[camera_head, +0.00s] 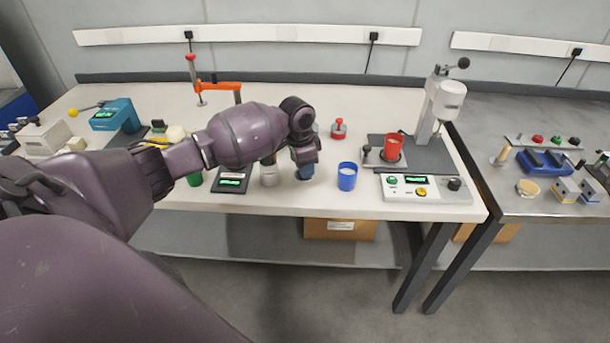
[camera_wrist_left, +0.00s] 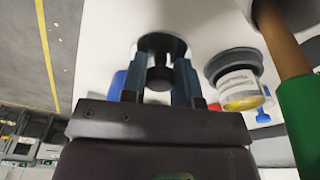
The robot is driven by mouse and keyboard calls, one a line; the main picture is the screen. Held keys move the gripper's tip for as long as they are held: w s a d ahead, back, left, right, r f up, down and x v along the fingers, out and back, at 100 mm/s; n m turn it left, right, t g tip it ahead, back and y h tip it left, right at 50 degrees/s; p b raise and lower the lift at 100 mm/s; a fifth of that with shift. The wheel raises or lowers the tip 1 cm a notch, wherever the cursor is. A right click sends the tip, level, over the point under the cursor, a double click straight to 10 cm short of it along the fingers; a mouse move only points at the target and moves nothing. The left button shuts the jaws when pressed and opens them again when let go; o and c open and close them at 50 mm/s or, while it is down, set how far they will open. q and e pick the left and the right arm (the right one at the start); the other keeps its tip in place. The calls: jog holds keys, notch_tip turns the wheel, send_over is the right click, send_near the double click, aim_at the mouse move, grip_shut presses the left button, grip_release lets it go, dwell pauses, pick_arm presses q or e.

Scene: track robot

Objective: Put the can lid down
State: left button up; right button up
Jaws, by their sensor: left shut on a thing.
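My left gripper (camera_head: 305,172) reaches in from the left in the head view and points down near the front edge of the white bench, between a pale can and a blue cup. In the left wrist view the gripper (camera_wrist_left: 160,88) is shut on the dark knob of a round lid, the can lid (camera_wrist_left: 160,42). The lid is partly hidden by the fingers and the knob. I cannot tell if it touches the bench top. In the head view the hand hides the lid. My right gripper is not in view.
The pale can (camera_head: 268,174) with a label stands left of the hand, with a black scale (camera_head: 231,180) beyond it. The blue cup (camera_head: 347,176) stands close on the right. A green item (camera_wrist_left: 298,115) is near in the wrist view. A press with a red cup (camera_head: 393,147) stands farther right.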

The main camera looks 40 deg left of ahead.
pick_arm(q)
notch_tip(320, 180, down, 3)
jog(key=shift+f, duration=0.15)
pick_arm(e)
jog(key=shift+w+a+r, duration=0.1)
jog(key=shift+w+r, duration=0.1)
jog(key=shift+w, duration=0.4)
pick_arm(q)
jog(key=o, duration=0.9)
jog(key=shift+f, duration=0.1)
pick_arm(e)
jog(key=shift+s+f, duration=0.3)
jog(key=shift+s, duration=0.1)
